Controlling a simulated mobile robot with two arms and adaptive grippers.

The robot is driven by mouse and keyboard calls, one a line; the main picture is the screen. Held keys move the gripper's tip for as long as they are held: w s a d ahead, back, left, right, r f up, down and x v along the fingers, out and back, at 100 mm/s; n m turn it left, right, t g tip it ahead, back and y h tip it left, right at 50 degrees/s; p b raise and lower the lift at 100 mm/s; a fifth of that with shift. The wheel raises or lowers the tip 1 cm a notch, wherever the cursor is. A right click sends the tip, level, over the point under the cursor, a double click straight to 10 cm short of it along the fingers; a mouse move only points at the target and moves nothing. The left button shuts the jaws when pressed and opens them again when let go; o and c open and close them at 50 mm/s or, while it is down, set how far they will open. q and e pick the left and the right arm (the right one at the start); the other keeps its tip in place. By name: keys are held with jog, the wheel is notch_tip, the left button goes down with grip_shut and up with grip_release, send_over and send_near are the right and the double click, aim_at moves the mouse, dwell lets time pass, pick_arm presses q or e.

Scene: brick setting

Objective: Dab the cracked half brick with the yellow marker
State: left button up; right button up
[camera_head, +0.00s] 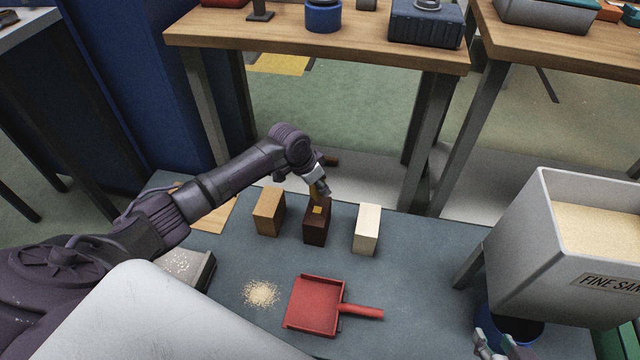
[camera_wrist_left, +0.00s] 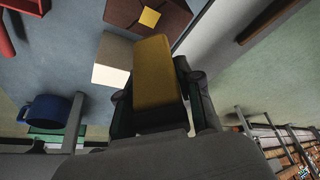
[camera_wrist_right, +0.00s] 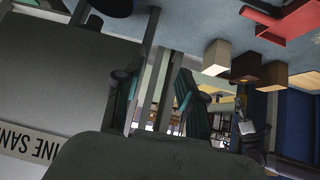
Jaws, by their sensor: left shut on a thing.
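A dark brown brick (camera_head: 316,227) stands on the grey-blue bench top between a tan brick (camera_head: 268,213) and a cream brick (camera_head: 367,230). A square yellow patch (camera_head: 317,210) shows on its top; in the left wrist view (camera_wrist_left: 122,14) a dark line that may be a crack runs near the patch. My left gripper (camera_head: 319,184) is shut on the yellow marker (camera_wrist_left: 156,75), just above the dark brick's far side. I cannot tell whether the marker touches the brick. My right gripper (camera_wrist_right: 152,95) is open and empty, beside the sand hopper at the lower right.
A red dustpan (camera_head: 316,306) and a sand pile (camera_head: 261,293) lie in front of the bricks. The grey fine sand hopper (camera_head: 535,240) stands over a dark blue bucket (camera_head: 522,330) at right. A wooden table (camera_head: 330,47) stands behind. Bench right of the cream brick is clear.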

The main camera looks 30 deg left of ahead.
jog(key=shift+s+d+f+g+h+p, duration=0.25)
jog(key=shift+s+f+g, duration=0.2)
jog(key=shift+s, duration=0.4)
jog(key=shift+s+d+f+g+p, duration=0.1)
jog(key=shift+s+d+f+g, duration=0.25)
jog(key=shift+s+g, duration=0.35)
jog(key=shift+s+d+f+g+h+p, duration=0.15)
jog(key=shift+s+d+f+g+p, duration=0.2)
jog(key=shift+s, duration=0.6)
jog(key=shift+a+f, duration=0.1)
